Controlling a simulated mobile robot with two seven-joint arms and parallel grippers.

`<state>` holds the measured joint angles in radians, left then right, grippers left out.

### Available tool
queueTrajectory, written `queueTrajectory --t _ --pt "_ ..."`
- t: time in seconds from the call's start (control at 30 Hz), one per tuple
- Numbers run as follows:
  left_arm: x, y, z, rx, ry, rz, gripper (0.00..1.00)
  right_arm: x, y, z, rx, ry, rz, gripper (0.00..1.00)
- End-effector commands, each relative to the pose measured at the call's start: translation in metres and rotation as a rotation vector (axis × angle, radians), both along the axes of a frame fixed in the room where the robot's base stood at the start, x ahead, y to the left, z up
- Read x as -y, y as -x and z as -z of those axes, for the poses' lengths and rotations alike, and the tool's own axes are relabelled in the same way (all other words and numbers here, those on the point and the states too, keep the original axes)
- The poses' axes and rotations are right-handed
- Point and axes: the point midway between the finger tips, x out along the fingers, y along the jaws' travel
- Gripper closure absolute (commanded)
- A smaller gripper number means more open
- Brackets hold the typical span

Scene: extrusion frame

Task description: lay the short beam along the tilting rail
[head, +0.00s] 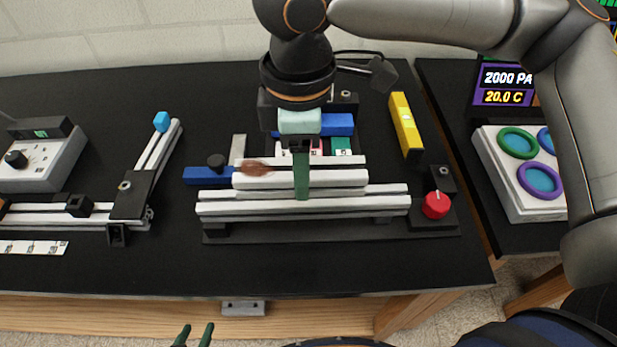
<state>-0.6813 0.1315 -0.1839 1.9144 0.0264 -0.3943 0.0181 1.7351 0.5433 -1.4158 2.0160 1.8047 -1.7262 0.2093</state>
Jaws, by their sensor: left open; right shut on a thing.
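A short white beam (341,179) lies level across the middle of the head view, just behind and above a longer white rail (235,209). My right gripper (301,188) points down and is shut on the short beam, with a green finger across its front face. I cannot tell whether the beam touches the rail. A slanted rail with a blue end cap (161,121) stands to the left on a dark bracket; it looks like the tilting rail. My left gripper (193,336) is open and empty at the bottom edge, apart from everything.
A blue bar with a black knob (215,162) is left of the beam. A red knob (436,205) and a yellow level (405,122) are to the right. A grey box (40,165) stands far left. The black table's front strip is clear.

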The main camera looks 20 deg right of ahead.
Motion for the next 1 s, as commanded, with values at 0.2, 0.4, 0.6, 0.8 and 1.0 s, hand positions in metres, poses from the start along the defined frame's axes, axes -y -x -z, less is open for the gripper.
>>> queueTrajectory --t 0.2,0.4,0.6,0.8,1.0 --pt "0.000 0.000 0.002 0.000 0.000 0.000 0.50 0.011 -0.016 0.023 0.002 -0.003 0.001 1.00" --pt "0.000 0.000 0.003 0.000 0.000 0.000 0.50 0.018 -0.023 0.035 0.002 -0.002 0.003 1.00" --pt "0.000 0.000 0.007 0.000 -0.001 0.001 0.50 0.018 -0.023 0.064 0.001 -0.002 0.000 1.00" --pt "0.000 -0.001 0.006 0.002 0.000 0.001 0.50 0.017 -0.023 0.064 0.003 -0.003 0.001 1.00" --pt "0.000 -0.001 0.005 0.002 0.000 0.001 0.50 0.017 -0.023 0.066 0.003 -0.002 0.001 0.44"
